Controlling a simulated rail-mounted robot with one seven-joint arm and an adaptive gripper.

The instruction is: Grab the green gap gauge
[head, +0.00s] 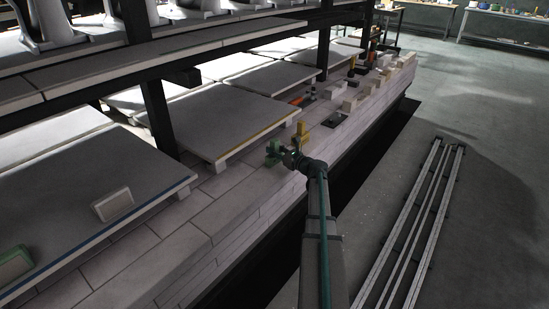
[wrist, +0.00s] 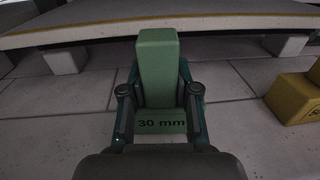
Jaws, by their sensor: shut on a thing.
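The green gap gauge (wrist: 158,72) is a stepped block marked "30 mm" in the wrist view. It stands upright between the two fingers of my gripper (wrist: 160,108), which is shut on it. In the head view the green gauge (head: 273,148) shows at the end of my arm, with my gripper (head: 279,154) at it. It is over the pale brick ledge at the car's edge. I cannot tell whether its base touches the bricks.
A yellow gauge (wrist: 298,97) stands on the bricks to the right; it also shows in the head view (head: 302,133). A raised kiln shelf slab (head: 222,115) on short props lies behind. A dark post (head: 158,118) rises at left. Several blocks line the ledge farther off.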

